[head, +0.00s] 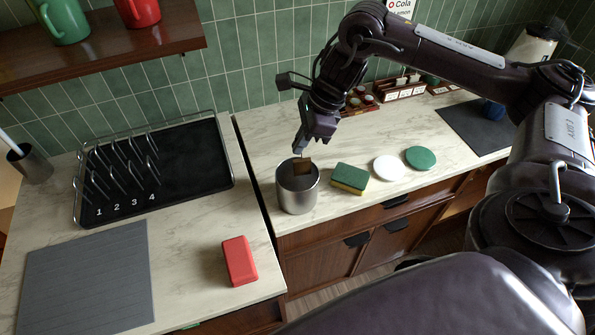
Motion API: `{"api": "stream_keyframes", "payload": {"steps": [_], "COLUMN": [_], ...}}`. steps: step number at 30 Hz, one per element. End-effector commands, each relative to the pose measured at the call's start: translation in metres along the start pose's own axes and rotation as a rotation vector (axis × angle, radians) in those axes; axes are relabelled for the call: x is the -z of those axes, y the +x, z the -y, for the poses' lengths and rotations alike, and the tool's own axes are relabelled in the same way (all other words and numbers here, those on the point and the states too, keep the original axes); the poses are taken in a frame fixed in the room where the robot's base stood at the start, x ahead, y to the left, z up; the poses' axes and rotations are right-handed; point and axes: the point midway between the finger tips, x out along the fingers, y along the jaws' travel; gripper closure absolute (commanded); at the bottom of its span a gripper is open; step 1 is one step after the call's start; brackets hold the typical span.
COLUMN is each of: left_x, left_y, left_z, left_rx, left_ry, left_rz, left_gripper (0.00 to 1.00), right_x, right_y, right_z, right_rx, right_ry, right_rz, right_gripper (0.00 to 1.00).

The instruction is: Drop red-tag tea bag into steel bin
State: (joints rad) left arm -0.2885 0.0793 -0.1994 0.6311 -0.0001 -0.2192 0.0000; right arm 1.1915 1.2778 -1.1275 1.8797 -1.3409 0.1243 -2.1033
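The steel bin (297,196) is an open metal cylinder standing on the right counter, near its left end. A small flat brown tea bag (303,167) hangs upright at the mouth of the bin, its lower part inside the rim. No red tag can be made out on it. My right gripper (301,150) points down right above the bin. Its fingertips look closed together at the top edge of the tea bag, which seems held there. My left gripper is not in view.
Right of the bin are a green-yellow sponge (349,179), a white disc (389,168) and a green disc (420,158). A compartment rack (400,90) stands by the wall. Left are a numbered dish rack (190,165), red block (240,261) and grey mat (85,280). A gap separates the counters.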

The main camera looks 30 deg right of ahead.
Motion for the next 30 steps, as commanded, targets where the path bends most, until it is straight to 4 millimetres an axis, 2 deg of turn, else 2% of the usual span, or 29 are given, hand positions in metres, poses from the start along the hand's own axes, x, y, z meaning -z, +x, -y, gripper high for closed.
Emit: {"api": "stream_keyframes", "payload": {"steps": [3, 9, 10, 20, 25, 30], "left_x": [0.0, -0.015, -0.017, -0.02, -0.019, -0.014], "left_y": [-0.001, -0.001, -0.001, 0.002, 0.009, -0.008], "left_z": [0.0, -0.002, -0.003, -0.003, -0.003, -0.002], "left_rx": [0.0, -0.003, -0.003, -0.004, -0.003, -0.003], "left_ry": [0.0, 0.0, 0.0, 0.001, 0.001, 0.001], "left_rz": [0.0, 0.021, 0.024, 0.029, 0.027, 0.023], "left_gripper": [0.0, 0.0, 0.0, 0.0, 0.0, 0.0], "right_x": [0.0, 0.0, 0.0, 0.0, 0.0, -0.002], "right_y": [-0.001, -0.001, -0.001, -0.005, -0.03, -0.065], "right_z": [0.0, 0.0, 0.0, 0.0, 0.001, 0.001], "right_rx": [0.0, 0.0, 0.0, 0.001, 0.005, 0.004], "right_ry": [0.0, 0.0, 0.0, 0.0, 0.0, 0.001], "right_rz": [0.0, 0.0, 0.0, 0.001, 0.003, 0.0], "right_gripper": [1.0, 0.75, 0.73, 0.73, 0.73, 0.73]}}
